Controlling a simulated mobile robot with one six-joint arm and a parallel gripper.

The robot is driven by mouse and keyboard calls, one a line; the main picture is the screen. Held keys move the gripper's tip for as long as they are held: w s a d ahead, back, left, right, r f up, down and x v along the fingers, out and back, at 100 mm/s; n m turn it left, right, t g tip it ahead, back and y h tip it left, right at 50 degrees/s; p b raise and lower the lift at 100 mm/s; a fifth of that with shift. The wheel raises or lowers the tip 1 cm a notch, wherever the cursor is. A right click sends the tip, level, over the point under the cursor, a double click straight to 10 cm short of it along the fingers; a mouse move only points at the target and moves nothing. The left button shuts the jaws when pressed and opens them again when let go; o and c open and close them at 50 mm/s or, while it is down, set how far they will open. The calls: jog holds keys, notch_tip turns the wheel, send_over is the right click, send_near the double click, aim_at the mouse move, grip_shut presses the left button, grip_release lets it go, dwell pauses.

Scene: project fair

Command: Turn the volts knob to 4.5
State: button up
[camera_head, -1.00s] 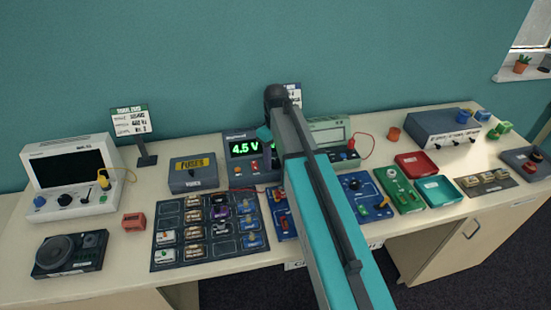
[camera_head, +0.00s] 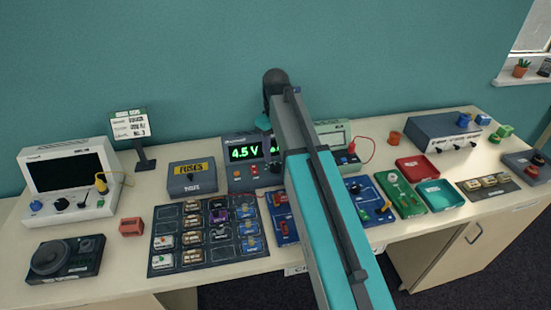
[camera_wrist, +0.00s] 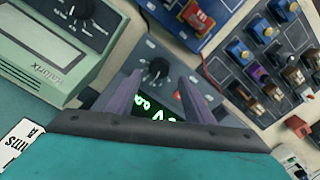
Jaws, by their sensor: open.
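The power supply (camera_head: 240,170) stands at the back of the table, and its green display (camera_head: 245,152) reads 4.5 V. My arm hides its right part in the head view. In the wrist view its dark panel carries a black round knob (camera_wrist: 155,70) with a light pointer mark; its label is not readable. My gripper (camera_wrist: 161,77) is open, its two grey-purple fingers pointing at the panel. The knob shows between and just beyond the fingertips, with clear space on both sides. My gripper is hidden in the head view.
A green multimeter (camera_wrist: 50,62) stands close beside the supply. A component tray (camera_head: 207,236) and blue boards (camera_wrist: 187,22) lie in front. A red lead (camera_head: 366,140) loops nearby.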

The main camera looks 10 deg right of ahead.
aim_at(276, 165)
notch_tip(276, 165, up, 8)
jog(key=b, duration=0.1)
jog(key=shift+b, duration=0.4)
jog(key=shift+r, duration=0.15)
